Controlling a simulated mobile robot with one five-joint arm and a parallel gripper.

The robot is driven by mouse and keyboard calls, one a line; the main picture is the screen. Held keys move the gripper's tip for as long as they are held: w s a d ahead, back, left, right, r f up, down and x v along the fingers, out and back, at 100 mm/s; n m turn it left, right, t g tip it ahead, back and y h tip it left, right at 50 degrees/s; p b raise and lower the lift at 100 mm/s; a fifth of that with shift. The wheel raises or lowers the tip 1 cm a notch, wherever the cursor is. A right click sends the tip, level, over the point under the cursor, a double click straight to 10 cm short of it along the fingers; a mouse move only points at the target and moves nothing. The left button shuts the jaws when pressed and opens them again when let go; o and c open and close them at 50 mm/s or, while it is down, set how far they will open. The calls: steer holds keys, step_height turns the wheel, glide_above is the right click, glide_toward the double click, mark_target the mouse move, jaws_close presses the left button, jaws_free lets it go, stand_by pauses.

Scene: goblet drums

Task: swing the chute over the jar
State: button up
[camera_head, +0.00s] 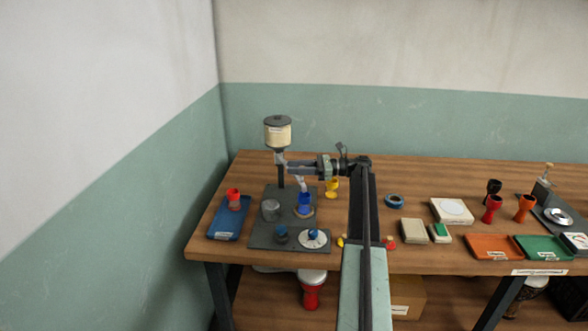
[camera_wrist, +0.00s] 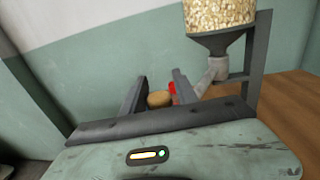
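A hopper (camera_head: 278,132) of pale grain stands at the back of a dark grey base plate (camera_head: 262,237). Its pale grey chute (camera_head: 302,183) slopes down to the right, its lower end over or close to a blue goblet-shaped cup (camera_head: 305,199). A grey lidded jar-like vessel (camera_head: 270,209) stands left of that cup; I cannot tell which is the jar. My gripper (camera_head: 287,164) is beside the chute, below the hopper. In the wrist view its fingers (camera_wrist: 157,88) are apart, with a tan rounded knob (camera_wrist: 159,99) between them, and the chute (camera_wrist: 212,76) is right of them.
A blue tray (camera_head: 226,223) with a red cup (camera_head: 233,197) lies left of the plate. A yellow cup (camera_head: 332,187) stands behind, near my arm. Blue knobs and a white dial (camera_head: 313,239) sit at the plate's front. Orange (camera_head: 492,247) and green trays lie right. Walls close the back and left.

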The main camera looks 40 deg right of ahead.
steer(key=shift+o, duration=0.7)
steer(key=shift+a, duration=0.15)
steer(key=v, duration=0.7)
steer(key=shift+s+d, duration=0.2)
steer(key=shift+d, duration=0.15)
